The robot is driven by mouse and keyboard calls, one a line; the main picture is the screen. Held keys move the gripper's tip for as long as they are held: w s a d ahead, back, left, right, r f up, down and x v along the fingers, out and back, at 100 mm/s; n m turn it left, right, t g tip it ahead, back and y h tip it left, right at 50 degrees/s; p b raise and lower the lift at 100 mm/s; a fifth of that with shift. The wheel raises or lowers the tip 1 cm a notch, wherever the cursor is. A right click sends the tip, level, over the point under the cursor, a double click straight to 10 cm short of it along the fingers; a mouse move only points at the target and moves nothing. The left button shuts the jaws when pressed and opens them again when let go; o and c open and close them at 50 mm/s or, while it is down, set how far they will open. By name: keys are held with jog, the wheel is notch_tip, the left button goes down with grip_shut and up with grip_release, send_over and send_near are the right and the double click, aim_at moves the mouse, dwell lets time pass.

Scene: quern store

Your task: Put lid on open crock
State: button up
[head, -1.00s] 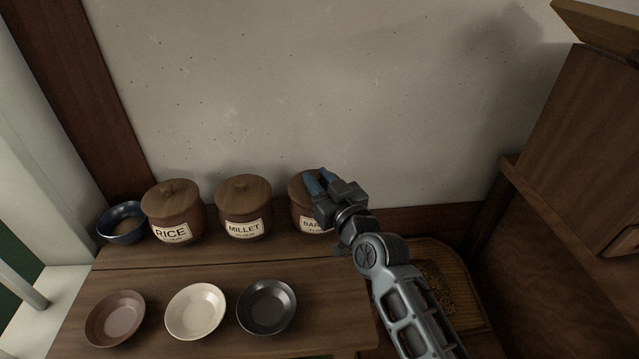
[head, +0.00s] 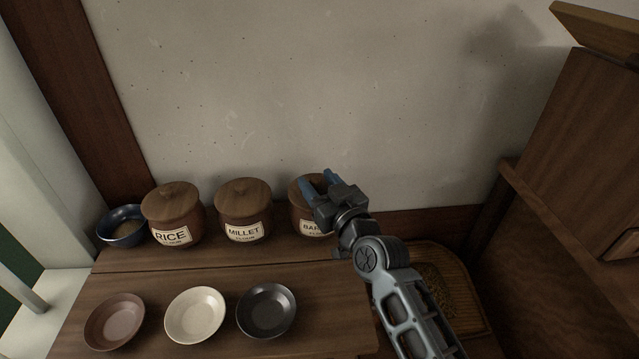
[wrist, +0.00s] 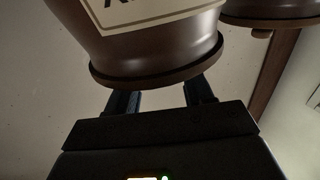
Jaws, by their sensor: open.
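The crock at the right of the row, its label partly hidden and starting "BA" (head: 300,217), stands upright on the shelf. A brown wooden lid (head: 297,190) sits on its mouth, with its right part hidden by my gripper (head: 319,181). My gripper is open, its two blue fingers apart over the lid. In the wrist view, the crock's body fills the top, the lid's edge (wrist: 155,80) crosses below it, and the fingers (wrist: 162,95) reach towards that edge. The lid's knob is hidden. The rice crock (head: 174,222) and millet crock (head: 243,217) both wear lids with knobs.
Brown (head: 114,321), cream (head: 195,314) and dark grey (head: 266,311) dishes lie in front on the wood. A woven tray (head: 462,265) lies at the right, beside wooden furniture. The wall is close behind.

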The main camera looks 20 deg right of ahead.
jog(key=s+d+b, duration=0.1)
jog(key=s, duration=1.1)
jog(key=s+f+g+h, duration=0.1)
jog(key=s+f, duration=0.3)
jog(key=s, duration=0.8)
jog(key=s+r+g, duration=0.1)
jog(key=s+r, duration=0.2)
jog(key=s, duration=0.9)
jog(key=s+a+r+g, duration=0.1)
jog(key=s+r, duration=0.2)
jog(key=s, duration=1)
jog(key=shift+s+m, duration=0.3)
jog(key=shift+m, duration=0.1)
jog(key=shift+r, duration=0.1)
notch_tip(320, 180, up, 11)
jog(key=p, duration=1)
jog(key=shift+p, duration=0.3)
